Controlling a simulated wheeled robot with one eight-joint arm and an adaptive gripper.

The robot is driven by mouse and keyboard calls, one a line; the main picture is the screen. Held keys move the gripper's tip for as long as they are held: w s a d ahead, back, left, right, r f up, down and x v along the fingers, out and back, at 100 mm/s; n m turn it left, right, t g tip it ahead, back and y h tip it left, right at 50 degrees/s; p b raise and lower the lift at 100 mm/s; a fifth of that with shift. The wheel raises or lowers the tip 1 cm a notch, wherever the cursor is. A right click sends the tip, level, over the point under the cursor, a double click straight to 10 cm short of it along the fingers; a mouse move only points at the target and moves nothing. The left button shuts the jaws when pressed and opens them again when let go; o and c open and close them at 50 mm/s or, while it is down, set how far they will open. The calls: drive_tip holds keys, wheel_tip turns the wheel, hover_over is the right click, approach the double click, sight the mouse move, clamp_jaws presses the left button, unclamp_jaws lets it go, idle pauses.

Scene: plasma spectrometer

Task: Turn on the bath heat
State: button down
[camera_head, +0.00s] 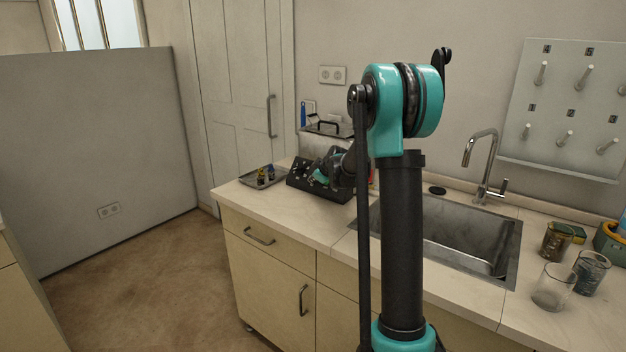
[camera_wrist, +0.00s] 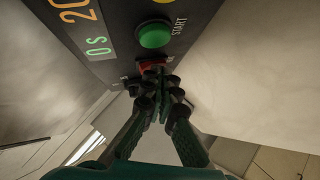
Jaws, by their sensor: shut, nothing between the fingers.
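In the wrist view a dark control panel (camera_wrist: 118,52) has a green round button (camera_wrist: 154,34) beside the word START. A small red switch (camera_wrist: 147,65) sits next to the green button near the panel's edge. My gripper (camera_wrist: 158,76) is shut and empty, its fingertips right at the red switch and partly covering it. I cannot tell whether they touch it or which way the switch is set. In the head view my gripper (camera_head: 322,176) is small, at a black sloped unit (camera_head: 303,174) on the counter, in front of a metal box with a lidded handle (camera_head: 328,130).
A grey tray (camera_head: 246,180) with small bottles lies left of the black unit. My arm hides part of the counter. A sink (camera_head: 450,235) with a tap (camera_head: 484,165) is to the right, with glasses (camera_head: 553,288) at the far right. A yellow button (camera_wrist: 163,2) shows at the panel's top edge.

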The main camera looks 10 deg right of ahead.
drive_tip(key=shift+r, duration=0.8)
drive_tip(key=shift+s+a+r, duration=0.1)
drive_tip(key=shift+a+r, duration=0.05)
drive_tip(key=shift+r, duration=0.1)
drive_tip(key=s+r, duration=0.7)
drive_tip(key=s, duration=0.3)
drive_tip(key=shift+r, duration=0.3)
